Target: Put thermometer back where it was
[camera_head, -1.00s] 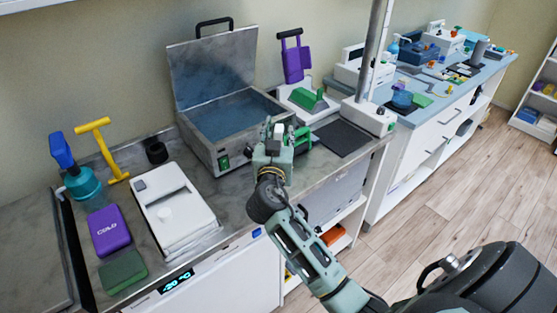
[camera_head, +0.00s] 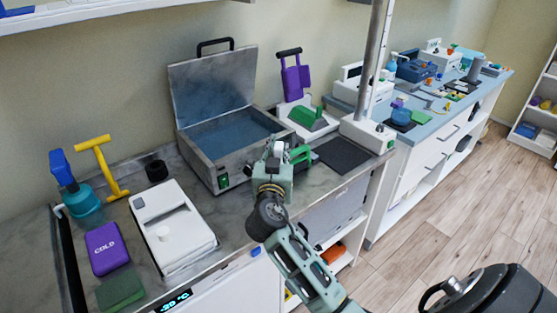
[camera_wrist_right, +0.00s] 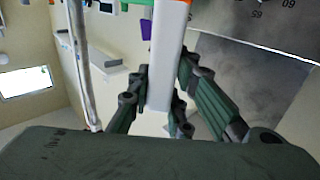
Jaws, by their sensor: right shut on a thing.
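The thermometer (camera_wrist_right: 165,65) is a long white body with an orange band near the top edge of the right wrist view. My right gripper (camera_wrist_right: 153,98) is shut on it, with a finger on each side. In the head view my right gripper (camera_head: 276,153) is in front of the right end of the open metal water bath (camera_head: 205,160); the thermometer is mostly hidden there, with only a small pale part showing. I cannot tell its height over the counter. My left gripper is not in view.
A green handle (camera_head: 301,154) is close to the right of the gripper. A dark flat pad (camera_head: 342,155) and a metal pole (camera_head: 373,65) are farther right. A white box (camera_head: 172,228), a purple COLD pack (camera_head: 106,248) and a yellow T-shaped tool (camera_head: 103,165) are on the left.

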